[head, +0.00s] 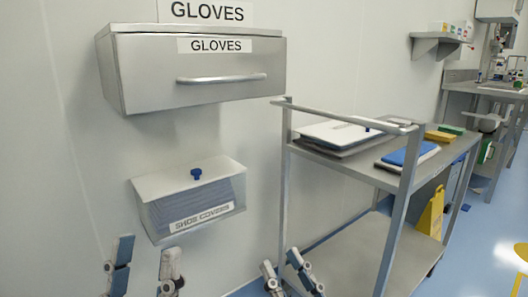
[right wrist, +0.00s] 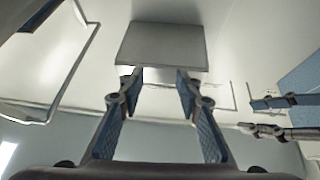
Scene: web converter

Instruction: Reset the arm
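My left gripper (head: 145,262) is at the bottom left of the head view, below the shoe cover box. Its two fingers stand apart with nothing between them. My right gripper (head: 285,268) is at the bottom middle, in front of the cart's near end. Its fingers are apart too. In the right wrist view my right gripper (right wrist: 160,88) is open and empty. My left gripper's fingers (right wrist: 278,116) show at the right of that view. Most of both arms is out of the head view.
A steel glove drawer (head: 195,85) with a bar handle is shut on the wall. Below it hangs a clear shoe cover box (head: 190,200). A steel cart (head: 345,165) carries trays and a blue item (head: 408,152). Blue floor (head: 475,240) is open at the right.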

